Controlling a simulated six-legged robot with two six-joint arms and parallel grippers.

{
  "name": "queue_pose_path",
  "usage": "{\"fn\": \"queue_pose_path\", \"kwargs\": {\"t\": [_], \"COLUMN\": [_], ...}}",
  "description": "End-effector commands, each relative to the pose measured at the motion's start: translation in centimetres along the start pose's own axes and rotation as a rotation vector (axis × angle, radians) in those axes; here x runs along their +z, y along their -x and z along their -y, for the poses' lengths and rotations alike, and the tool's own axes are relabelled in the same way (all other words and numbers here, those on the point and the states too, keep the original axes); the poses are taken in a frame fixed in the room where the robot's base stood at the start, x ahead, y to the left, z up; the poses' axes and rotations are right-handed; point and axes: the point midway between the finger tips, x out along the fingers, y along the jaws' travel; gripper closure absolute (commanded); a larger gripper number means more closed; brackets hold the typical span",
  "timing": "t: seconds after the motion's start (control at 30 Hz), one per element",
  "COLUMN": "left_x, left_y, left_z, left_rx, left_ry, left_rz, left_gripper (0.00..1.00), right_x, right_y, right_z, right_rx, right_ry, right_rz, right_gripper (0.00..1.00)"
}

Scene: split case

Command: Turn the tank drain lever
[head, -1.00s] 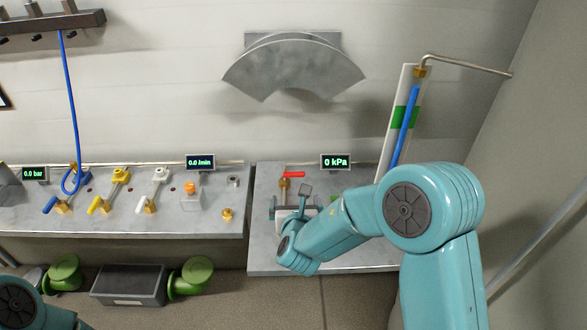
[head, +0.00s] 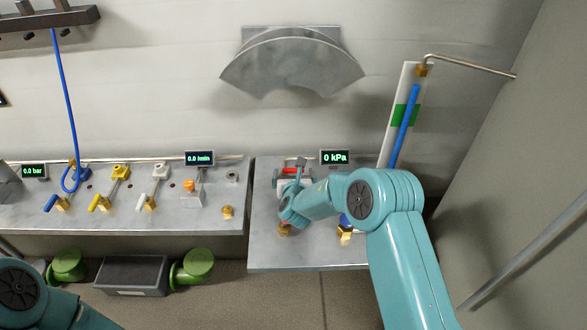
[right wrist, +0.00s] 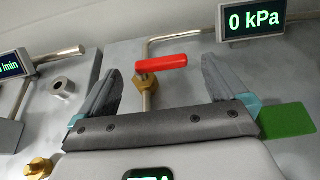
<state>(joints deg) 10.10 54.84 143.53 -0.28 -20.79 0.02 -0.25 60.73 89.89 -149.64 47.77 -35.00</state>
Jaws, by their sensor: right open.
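A red lever (right wrist: 160,63) on a brass valve body (right wrist: 146,82) sits on a thin pipe in the right wrist view. It also shows in the head view (head: 294,170), partly covered by my gripper. My right gripper (right wrist: 161,68) is open, with one grey finger left of the red lever and the other right of it. No contact with the lever is visible. A blue lever on a brass valve (head: 345,237) shows beside my right arm. I cannot tell which lever is the drain one. My left gripper is out of view; only my left arm shows.
A green patch (right wrist: 287,119) lies at right. A blue tube on a white-green panel (head: 404,125) stands behind the right bench (head: 270,255). The left bench holds blue, yellow and white levers.

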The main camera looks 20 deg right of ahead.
Motion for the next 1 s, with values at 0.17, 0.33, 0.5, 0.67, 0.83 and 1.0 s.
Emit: {"fn": "queue_pose_path", "kwargs": {"t": [0.17, 0.33, 0.5, 0.67, 0.83, 1.0], "left_x": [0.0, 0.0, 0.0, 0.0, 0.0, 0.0], "left_y": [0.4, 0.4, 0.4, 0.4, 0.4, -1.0], "left_z": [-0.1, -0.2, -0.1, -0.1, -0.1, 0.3], "left_rx": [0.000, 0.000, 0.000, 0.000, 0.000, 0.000], "left_ry": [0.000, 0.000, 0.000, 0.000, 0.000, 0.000], "left_rz": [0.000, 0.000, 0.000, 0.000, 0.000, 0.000], "left_gripper": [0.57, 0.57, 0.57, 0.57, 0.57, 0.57], "right_x": [0.1, 0.1, 0.0, 0.1, 0.1, -0.3], "right_y": [-1.9, -2.5, -2.5, -2.5, -2.5, -2.5], "right_z": [0.0, 0.0, 0.0, 0.0, 0.0, -0.2], "right_rx": [-0.001, 0.000, -0.001, -0.001, -0.001, -0.047], "right_ry": [-0.001, 0.000, 0.000, -0.001, 0.000, -0.022], "right_rz": [0.001, 0.000, 0.000, 0.000, 0.001, 0.006], "right_gripper": [0.00, 0.00, 0.00, 0.39, 0.56, 0.56]}}
